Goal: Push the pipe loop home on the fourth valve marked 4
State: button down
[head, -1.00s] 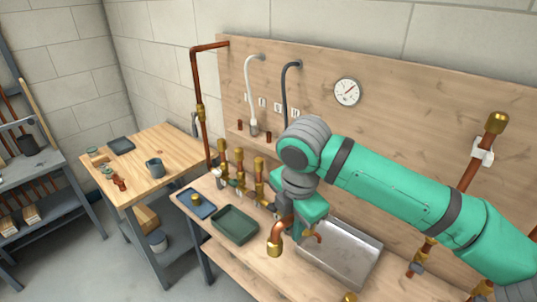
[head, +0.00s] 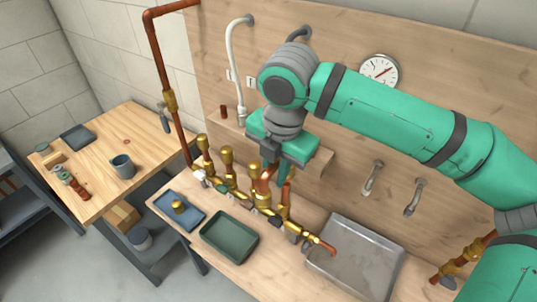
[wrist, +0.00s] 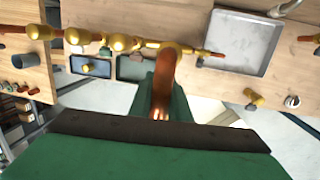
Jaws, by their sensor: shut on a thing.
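My gripper (head: 277,168) is shut on the copper pipe loop (head: 264,179) over the right part of the brass manifold (head: 236,195). In the wrist view the loop (wrist: 165,72) stands between my fingers (wrist: 161,105), in line with the manifold (wrist: 122,43). The loop's lower end is at or just above a brass fitting; I cannot tell whether it is seated. Tall brass-capped risers (head: 227,158) stand further left on the manifold. The mark 4 is not readable on any valve, and my gripper hides part of this area.
A dark green tray (head: 230,256) and a blue tray (head: 168,205) holding a brass piece (head: 178,206) lie in front of the manifold. A metal sink (head: 350,275) is to the right. Behind are the wooden backboard, a white hose (head: 233,55) and a gauge (head: 379,70).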

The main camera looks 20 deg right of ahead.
jog(key=f, duration=0.2)
jog(key=shift+w+f, duration=0.2)
jog(key=shift+f, duration=0.2)
jog(key=shift+w, duration=0.15)
dwell(0.7)
jog(key=shift+s+d+f, duration=0.1)
jog(key=shift+s, duration=0.15)
jog(key=shift+w+f, duration=0.1)
jog(key=shift+f, duration=0.7)
jog(key=shift+f, duration=1.35)
